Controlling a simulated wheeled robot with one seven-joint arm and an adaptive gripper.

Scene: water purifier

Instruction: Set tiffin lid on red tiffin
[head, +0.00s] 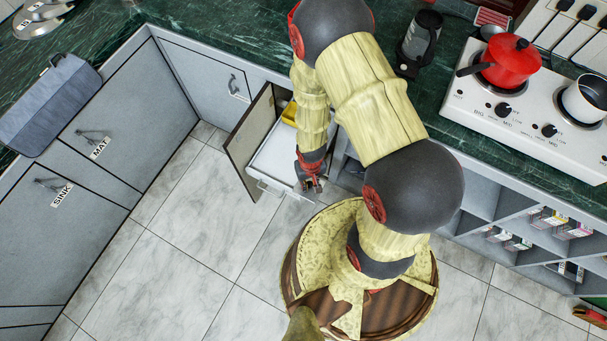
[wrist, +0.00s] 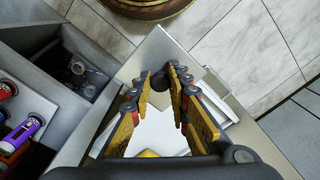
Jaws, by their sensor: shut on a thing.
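My gripper (head: 311,187) points down over the front end of an open white drawer (head: 272,158). In the wrist view its fingers (wrist: 160,84) close around a small dark thing (wrist: 159,82) at their tips, in front of a light grey panel. I cannot tell what this thing is. No red tiffin or tiffin lid can be made out for certain. A yellow thing (head: 289,114) lies at the back of the drawer, partly hidden by my arm; a yellow edge shows low in the wrist view (wrist: 149,154).
An open cabinet door (head: 250,142) stands left of the drawer. A red pot (head: 510,61) and a white pan (head: 586,98) sit on the stove (head: 525,112). A dark kettle (head: 421,40) stands beside it. Bottles (wrist: 24,132) fill a compartment. The floor at left is clear.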

